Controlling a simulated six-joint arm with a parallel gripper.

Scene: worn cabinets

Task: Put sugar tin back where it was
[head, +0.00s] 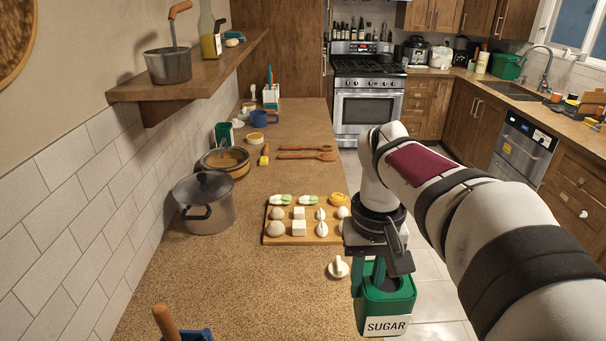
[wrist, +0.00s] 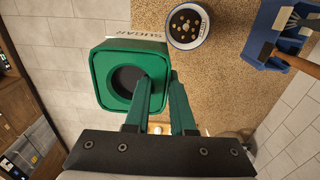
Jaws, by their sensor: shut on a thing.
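The sugar tin (head: 388,312) is a green, square, open-topped tin with a white SUGAR label, at the lower right in the head view. My gripper (head: 375,278) is shut on its upper rim, holding it at the counter's right edge, partly over the floor tiles. In the wrist view the tin (wrist: 102,75) shows its round dark opening, with the label at the top. There my gripper's green fingers (wrist: 165,85) sit at the tin's right side, one over the rim and one outside. The tin's base is hidden.
A small white knobbed piece (head: 338,268) lies on the counter (head: 250,290) near the tin. A wooden board (head: 290,240) holds several pale pieces. A lidded pot (head: 205,205) stands left. A blue-rimmed round container (wrist: 187,27) and a blue caddy (wrist: 262,30) show in the wrist view.

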